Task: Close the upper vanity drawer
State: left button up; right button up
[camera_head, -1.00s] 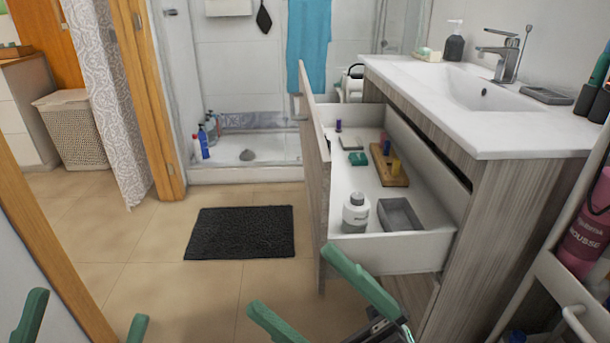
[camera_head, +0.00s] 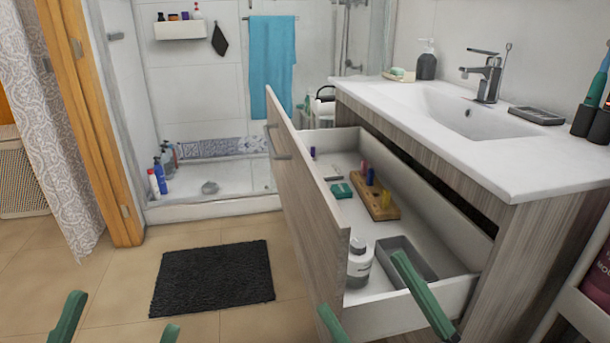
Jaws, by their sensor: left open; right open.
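The upper vanity drawer (camera_head: 312,222) stands pulled out from the wood-grain vanity, its front panel facing left with a grey handle (camera_head: 277,142). Inside are a white bottle (camera_head: 359,264), a grey tray (camera_head: 428,268), a wooden holder with coloured pegs (camera_head: 378,207) and a green block (camera_head: 341,190). My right gripper (camera_head: 378,310) is open at the drawer's near end. One green finger overlaps the near side wall, the other the front panel's lower edge; I cannot tell if either touches. My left gripper (camera_head: 119,326) is open and empty over the floor at lower left.
A white rack (camera_head: 575,290) stands close at right.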

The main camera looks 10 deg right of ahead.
aim_at(322, 227)
jog(key=i+j+z, duration=0.45)
jog(key=i+l+z, duration=0.1)
jog(key=z, duration=0.3)
jog(key=i+j+z, duration=0.2)
jog(key=z, duration=0.15)
jog(key=j, duration=0.05)
